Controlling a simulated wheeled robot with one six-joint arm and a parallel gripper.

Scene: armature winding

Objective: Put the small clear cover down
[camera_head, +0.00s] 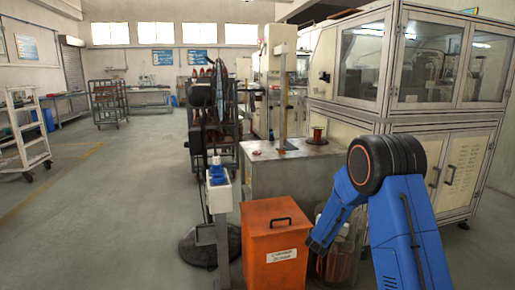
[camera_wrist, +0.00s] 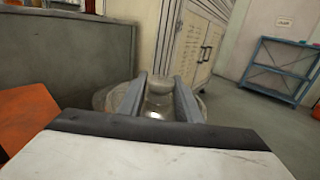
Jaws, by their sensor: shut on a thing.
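In the wrist view my gripper (camera_wrist: 160,80) points away from the camera, its two grey fingers closed on a small, clear, rounded piece, the small clear cover (camera_wrist: 158,102). A wider clear round rim, of a clear container (camera_wrist: 103,99), shows around and below the fingers. Whether the cover touches this rim I cannot tell. In the head view the clear container (camera_head: 347,262) stands on the floor right of the orange bin, with copper-coloured contents.
The orange lidded bin (camera_head: 276,243) stands directly left of the container. A grey metal bench (camera_head: 290,178) with a copper spool (camera_head: 317,134) is behind. A large cabinet machine (camera_head: 455,165) stands at the right. A blue shelf rack (camera_wrist: 276,68) is farther right. Open floor lies left.

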